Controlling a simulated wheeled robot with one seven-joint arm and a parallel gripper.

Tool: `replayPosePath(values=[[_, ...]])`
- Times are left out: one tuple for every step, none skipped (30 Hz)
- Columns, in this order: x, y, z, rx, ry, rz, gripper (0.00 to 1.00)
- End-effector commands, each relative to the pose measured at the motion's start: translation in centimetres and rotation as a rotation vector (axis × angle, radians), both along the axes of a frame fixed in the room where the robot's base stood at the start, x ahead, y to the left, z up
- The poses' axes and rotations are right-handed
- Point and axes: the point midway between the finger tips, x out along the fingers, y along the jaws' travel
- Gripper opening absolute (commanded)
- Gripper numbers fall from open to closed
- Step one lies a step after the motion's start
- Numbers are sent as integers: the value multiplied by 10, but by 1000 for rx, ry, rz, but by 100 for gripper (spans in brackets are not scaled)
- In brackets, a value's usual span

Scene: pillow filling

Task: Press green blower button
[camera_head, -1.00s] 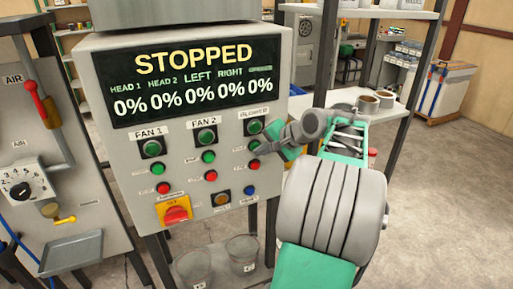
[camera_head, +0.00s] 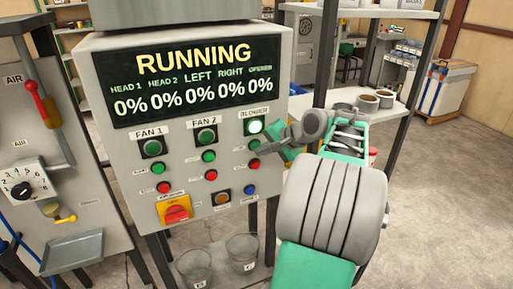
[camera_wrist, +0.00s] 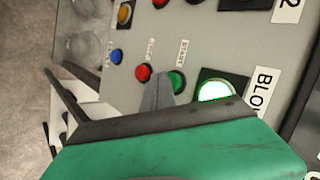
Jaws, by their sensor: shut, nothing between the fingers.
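In the wrist view the grey fingertip (camera_wrist: 157,92) is beside the small green START button (camera_wrist: 177,81), apart from the lit button in the picture. Whether the tip touches the panel I cannot tell. The display (camera_head: 195,80) reads RUNNING, with 0% values.
Small green and red buttons, a red rotary switch (camera_head: 177,213), and orange and blue buttons are below. Clear cups (camera_head: 242,252) stand beneath the panel.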

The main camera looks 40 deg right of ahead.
Motion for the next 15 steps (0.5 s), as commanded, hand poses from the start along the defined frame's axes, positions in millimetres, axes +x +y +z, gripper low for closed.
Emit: replayPosePath(values=[[-3,1,0,-1,0,-1,0],[-5,1,0,-1,0,-1,0],[-7,2,0,0,0,0,0],[-8,2,0,-1,0,1,0],[-9,3,0,0,0,1,0],[-9,3,0,0,0,1,0],[-9,3,0,0,0,1,0],[-9,3,0,-1,0,2,0],[-9,3,0,0,0,1,0],[-9,3,0,0,0,1,0],[-9,3,0,0,0,1,0],[-9,3,0,0,0,1,0],[-9,3,0,0,0,1,0],[-10,3,0,-1,0,1,0],[-12,3,0,-1,0,1,0]])
